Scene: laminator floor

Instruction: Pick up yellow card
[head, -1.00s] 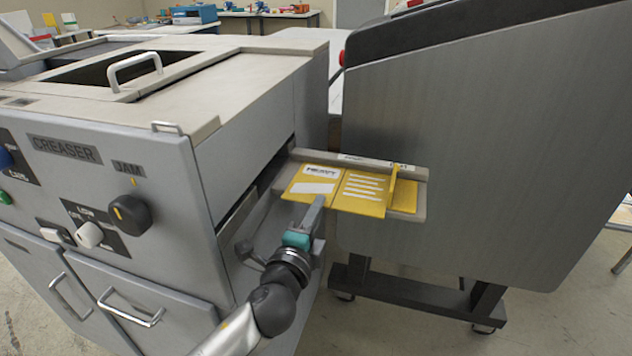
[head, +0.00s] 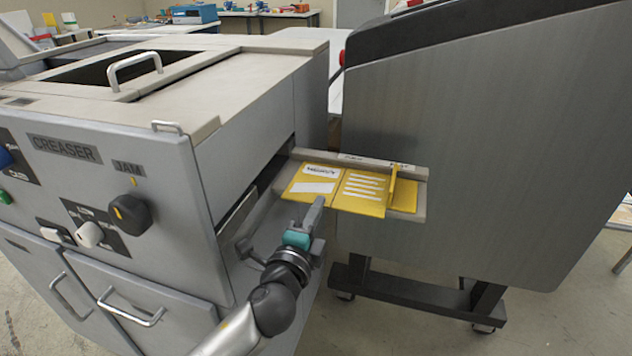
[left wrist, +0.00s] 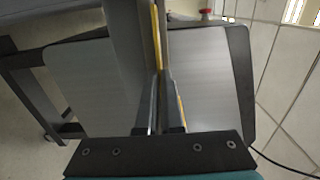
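The yellow card (head: 310,182) is a folded-looking flat piece with white labels and lines. It lies on the small light-grey tray (head: 418,211) jutting from the creaser's right side. An upright yellow tab (head: 393,186) stands near its right end. My left gripper (head: 319,203) is at the card's near edge, fingers pointing toward it from the front. In the left wrist view the fingers (left wrist: 160,110) are close together, with thin yellow edges beyond and beside them. Whether they clamp the card is unclear. My right gripper is not seen.
The grey creaser (head: 245,105) with knobs and handles stands left. A large grey panelled machine on wheels (head: 480,150) stands close on the right. The tray lies between them, with little side room. Open floor (head: 400,330) is below. Tables stand at the back.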

